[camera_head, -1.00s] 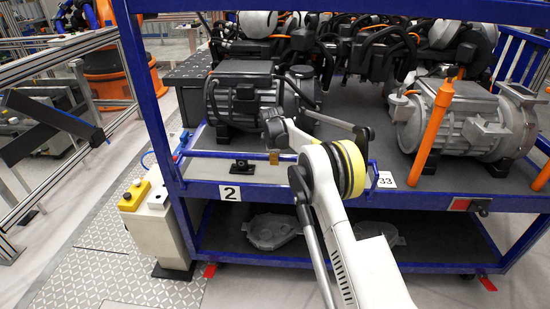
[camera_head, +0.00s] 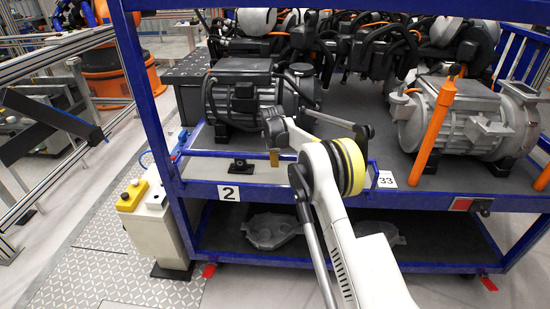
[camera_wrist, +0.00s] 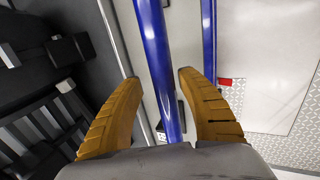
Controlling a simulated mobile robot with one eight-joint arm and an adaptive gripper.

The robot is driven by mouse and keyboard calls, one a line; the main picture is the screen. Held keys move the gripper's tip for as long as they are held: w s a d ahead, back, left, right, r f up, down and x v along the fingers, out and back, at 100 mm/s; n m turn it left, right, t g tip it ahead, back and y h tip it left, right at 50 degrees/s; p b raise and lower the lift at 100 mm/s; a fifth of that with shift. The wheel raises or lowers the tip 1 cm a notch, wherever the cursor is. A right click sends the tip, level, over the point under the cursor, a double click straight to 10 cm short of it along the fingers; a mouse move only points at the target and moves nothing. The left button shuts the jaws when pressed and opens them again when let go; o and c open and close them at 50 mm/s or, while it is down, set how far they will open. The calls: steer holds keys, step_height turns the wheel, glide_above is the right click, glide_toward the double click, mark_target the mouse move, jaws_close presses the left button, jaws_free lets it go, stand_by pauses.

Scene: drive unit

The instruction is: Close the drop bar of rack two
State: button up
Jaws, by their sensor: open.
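Rack two is a blue frame (camera_head: 142,100) with a "2" label (camera_head: 230,193) on its front edge. A thin blue bar (camera_head: 215,154), which looks like the drop bar, runs level across the front, just above the shelf edge. My gripper (camera_head: 274,157) is at this bar's right part, seen side-on. In the wrist view, my gripper (camera_wrist: 157,80) is open with its two ochre fingers apart. The blue bar (camera_wrist: 154,45) passes between them, with gaps visible on both sides. Where it runs under the gripper body is hidden.
Grey motors (camera_head: 465,118) and a dark drive unit (camera_head: 245,95) stand on the shelf. An orange post (camera_head: 437,125) rises at the right. A white box with a yellow top (camera_head: 155,225) stands left of the rack. The patterned floor (camera_head: 85,270) at the left is clear.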

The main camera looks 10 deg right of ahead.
steer(key=shift+s+a+r, duration=0.15)
steer(key=shift+s+r, duration=0.05)
steer(key=shift+r, duration=0.05)
steer(key=v, duration=1.1)
steer(key=shift+r, duration=0.3)
steer(key=shift+s, duration=0.1)
steer(key=s+r+m+t+b, duration=0.1)
steer(key=s+r+m, duration=0.2)
steer(key=s+r, duration=0.6)
steer(key=s+r+m+b, duration=0.1)
steer(key=s+r+m, duration=0.35)
steer(key=s, duration=0.85)
steer(key=s+f+m, duration=0.3)
steer(key=s+f, duration=0.1)
steer(key=s, duration=0.9)
steer(key=s+a+f+m+t+y+b, duration=0.1)
steer(key=s+f+m, duration=0.3)
steer(key=s, duration=1)
steer(key=shift+a+t, duration=0.25)
steer(key=shift+t, duration=0.05)
